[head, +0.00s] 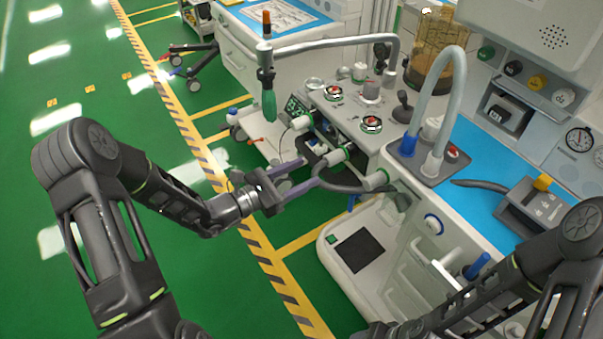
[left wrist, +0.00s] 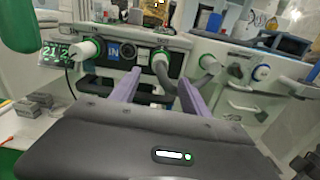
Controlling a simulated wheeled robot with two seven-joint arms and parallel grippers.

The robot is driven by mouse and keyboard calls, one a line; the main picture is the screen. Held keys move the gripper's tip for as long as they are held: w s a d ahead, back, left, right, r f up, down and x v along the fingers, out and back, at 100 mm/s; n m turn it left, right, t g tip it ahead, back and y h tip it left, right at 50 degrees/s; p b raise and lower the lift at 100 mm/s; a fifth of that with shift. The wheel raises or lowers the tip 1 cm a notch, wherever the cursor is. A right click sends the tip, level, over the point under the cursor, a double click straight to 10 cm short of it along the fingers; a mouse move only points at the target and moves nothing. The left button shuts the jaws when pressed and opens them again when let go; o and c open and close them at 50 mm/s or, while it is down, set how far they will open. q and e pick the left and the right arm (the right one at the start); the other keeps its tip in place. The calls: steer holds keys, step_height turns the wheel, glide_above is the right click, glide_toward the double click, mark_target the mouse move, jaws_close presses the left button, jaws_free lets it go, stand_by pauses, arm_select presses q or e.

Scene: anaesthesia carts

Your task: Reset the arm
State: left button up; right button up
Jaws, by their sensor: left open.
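My left arm comes in from the left in the head view. Whether a finger touches the hose I cannot tell. My right arm shows at the lower right of the head view; its gripper is not visible.
A green breathing bag (head: 269,104) hangs from the cart's horizontal pipe (head: 330,43). A blue-topped work surface (head: 475,165) with a grey curved tube (head: 437,80) lies right. Another cart (head: 240,45) stands behind. Green floor (head: 110,80) with striped yellow tape is clear at left.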

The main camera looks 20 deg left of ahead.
stand_by(0.5)
arm_select(q)
steer(key=s+d+f+m+g+y+p, duration=0.1)
steer(key=s+d+f+m+g+y, duration=0.15)
steer(key=s+f+m+g, duration=0.7)
steer(key=s+d+f+m+g+y+p, duration=0.1)
steer(key=s+d+f+m+g+y, duration=0.25)
steer(key=s+f, duration=0.95)
steer(key=s+d+r+m+y+p, duration=0.1)
steer(key=s+d+m, duration=0.3)
steer(key=m, duration=0.8)
steer(key=shift+s+d+r+m+p, duration=0.25)
steer(key=shift+s+d+m+p, duration=0.1)
steer(key=shift+d+p, duration=0.2)
